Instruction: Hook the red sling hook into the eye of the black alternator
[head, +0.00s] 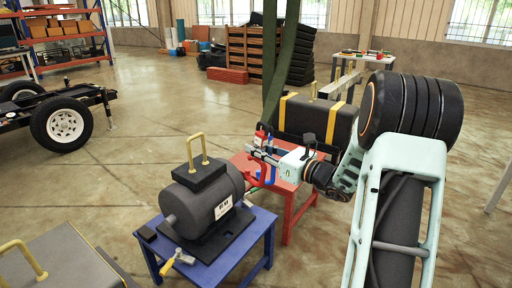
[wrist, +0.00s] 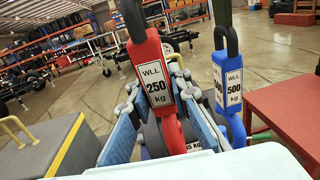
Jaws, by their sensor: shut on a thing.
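The black alternator (head: 205,200) stands on a blue table, with its yellow eye (head: 197,147) upright on top. My gripper (head: 261,152) is shut on the red sling hook (head: 260,138), right of the eye and apart from it. In the wrist view the red hook (wrist: 159,88), labelled WLL 250 kg, sits between the two fingers and hangs from a dark link. Its lower bend is partly hidden by my gripper. A dark body partly shows behind the fingers, largely covered by them.
A blue hook (wrist: 229,95) labelled 500 kg hangs close to the right of the red one. Green slings (head: 281,60) come down from above. A red table (head: 296,205) and a black case with yellow bands (head: 318,117) stand behind. A grey block (head: 65,265) is at front left.

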